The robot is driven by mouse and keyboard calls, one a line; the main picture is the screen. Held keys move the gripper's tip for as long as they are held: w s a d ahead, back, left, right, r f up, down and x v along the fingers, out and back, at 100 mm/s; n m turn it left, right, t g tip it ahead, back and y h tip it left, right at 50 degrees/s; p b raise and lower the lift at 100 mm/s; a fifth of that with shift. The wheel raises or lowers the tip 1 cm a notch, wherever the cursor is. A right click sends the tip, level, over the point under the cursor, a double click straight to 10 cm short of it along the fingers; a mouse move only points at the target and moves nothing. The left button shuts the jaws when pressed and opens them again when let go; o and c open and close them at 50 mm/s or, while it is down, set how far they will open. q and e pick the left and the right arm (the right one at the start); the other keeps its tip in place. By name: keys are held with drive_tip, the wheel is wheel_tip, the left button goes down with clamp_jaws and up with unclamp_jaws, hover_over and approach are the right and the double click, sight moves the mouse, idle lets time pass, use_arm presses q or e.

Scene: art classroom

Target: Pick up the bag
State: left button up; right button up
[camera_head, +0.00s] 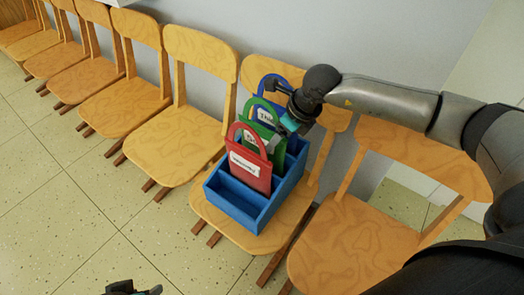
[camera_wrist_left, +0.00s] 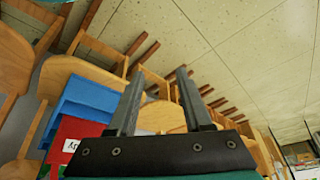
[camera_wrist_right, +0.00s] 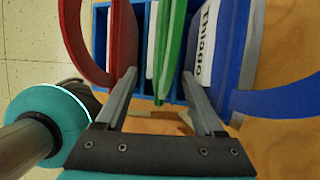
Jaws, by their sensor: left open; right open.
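Three flat bags with arched handles stand in a blue divided box (camera_head: 232,205) on a wooden chair: a red bag (camera_head: 247,170) in front, a green bag (camera_head: 258,132) in the middle and a blue bag (camera_head: 264,115) at the back. Each has a white name label; the blue one reads "Thiago". My right gripper (camera_head: 274,146) is over the box and partly hides the bags. In the right wrist view its open fingers (camera_wrist_right: 159,76) are apart, with the green bag (camera_wrist_right: 168,50) between them. My left gripper (camera_wrist_left: 160,74) is open and empty, low at the bottom of the head view.
A row of wooden chairs (camera_head: 172,145) runs along the grey wall. An empty chair (camera_head: 350,240) stands right of the box, below my right arm. The tiled floor (camera_head: 80,225) in front of the chairs is clear.

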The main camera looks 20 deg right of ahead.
use_arm(q)
wheel_tip(320, 180, up, 2)
drive_tip(key=shift+s+r+b, duration=0.1)
drive_tip(key=shift+r+b, duration=0.1)
drive_tip(key=shift+b, duration=0.25)
use_arm(e)
drive_tip(key=shift+x, duration=1.15)
clamp_jaws()
